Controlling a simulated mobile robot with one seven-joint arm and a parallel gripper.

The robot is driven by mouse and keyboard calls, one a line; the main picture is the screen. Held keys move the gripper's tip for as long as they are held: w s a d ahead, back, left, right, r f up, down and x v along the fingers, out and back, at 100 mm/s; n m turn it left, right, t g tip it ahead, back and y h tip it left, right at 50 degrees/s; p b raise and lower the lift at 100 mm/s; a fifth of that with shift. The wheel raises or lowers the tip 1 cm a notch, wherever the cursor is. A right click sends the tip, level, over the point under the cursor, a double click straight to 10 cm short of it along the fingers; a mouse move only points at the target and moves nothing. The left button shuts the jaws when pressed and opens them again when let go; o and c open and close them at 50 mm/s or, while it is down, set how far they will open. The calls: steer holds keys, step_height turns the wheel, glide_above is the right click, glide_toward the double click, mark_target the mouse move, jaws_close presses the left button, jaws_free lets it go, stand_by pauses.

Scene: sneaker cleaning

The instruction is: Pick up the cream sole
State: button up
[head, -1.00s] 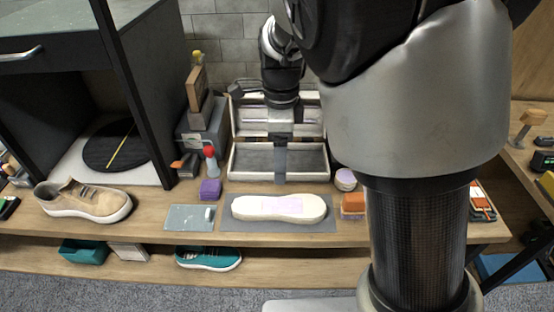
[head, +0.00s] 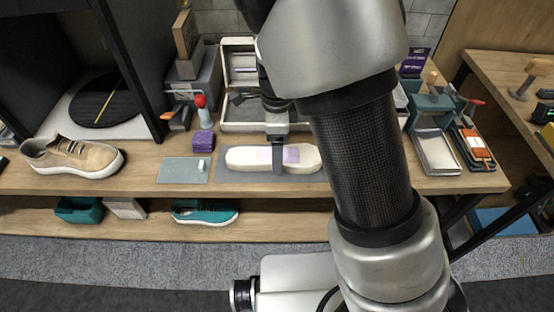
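The cream sole (head: 239,157) lies flat on a grey mat (head: 230,177) near the front edge of the workbench. It is long and rounded, with a pale lilac patch on its top. My gripper (head: 278,168) points down over the middle of the sole, and its finger covers part of the patch. I see the gripper edge-on, so the gap between its fingers does not show. I cannot tell whether it touches the sole.
A tan sneaker (head: 75,156) stands at the left. A purple block (head: 203,141) and a grey-blue plate (head: 182,171) lie left of the sole. An open tray (head: 232,127) is behind it. A teal shoe (head: 205,213) is on the lower shelf.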

steer(key=shift+f, duration=0.9)
steer(key=shift+r, duration=0.15)
steer(key=c, duration=1.2)
